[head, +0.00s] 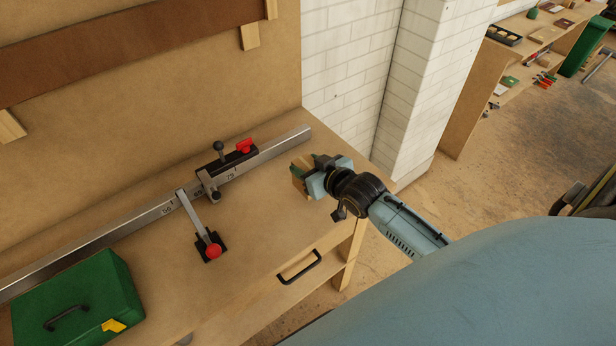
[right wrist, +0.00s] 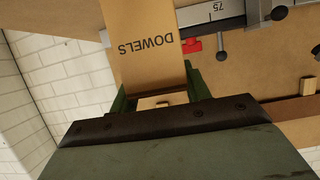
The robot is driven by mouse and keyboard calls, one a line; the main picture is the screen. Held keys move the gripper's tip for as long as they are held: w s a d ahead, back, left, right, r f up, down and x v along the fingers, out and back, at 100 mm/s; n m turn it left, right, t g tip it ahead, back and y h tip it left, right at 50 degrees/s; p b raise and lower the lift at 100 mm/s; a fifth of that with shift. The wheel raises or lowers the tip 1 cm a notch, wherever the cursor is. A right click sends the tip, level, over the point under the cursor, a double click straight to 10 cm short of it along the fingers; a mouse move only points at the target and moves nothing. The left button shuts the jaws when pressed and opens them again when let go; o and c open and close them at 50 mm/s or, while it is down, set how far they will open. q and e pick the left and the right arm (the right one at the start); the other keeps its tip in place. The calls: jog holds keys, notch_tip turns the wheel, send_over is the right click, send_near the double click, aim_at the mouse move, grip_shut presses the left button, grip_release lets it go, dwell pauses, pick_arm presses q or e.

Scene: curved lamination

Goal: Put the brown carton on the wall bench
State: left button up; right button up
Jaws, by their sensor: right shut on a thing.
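The brown carton, marked DOWELS, shows large in the right wrist view (right wrist: 150,62) between the green fingers of my right gripper (right wrist: 158,88). In the head view only a small part of the carton (head: 299,181) shows, mostly hidden behind my right gripper (head: 312,180), which is shut on it. They are at the right end of a wooden bench top (head: 262,210). I cannot tell whether the carton touches that surface. My left gripper is not in view.
A metal rail (head: 150,215) with a black stop block (head: 226,168) and red-knobbed clamp (head: 211,248) lies along the bench. A green toolbox (head: 80,295) sits at lower left. A white brick pillar (head: 425,70) stands behind. Another bench (head: 520,62) with several items is at the far right.

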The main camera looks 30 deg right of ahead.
jog(key=shift+f, duration=1.8)
jog(key=shift+f, duration=0.2)
jog(key=o, duration=1.1)
jog(key=shift+r, duration=0.2)
jog(key=v, duration=1.2)
jog(key=shift+f, duration=0.1)
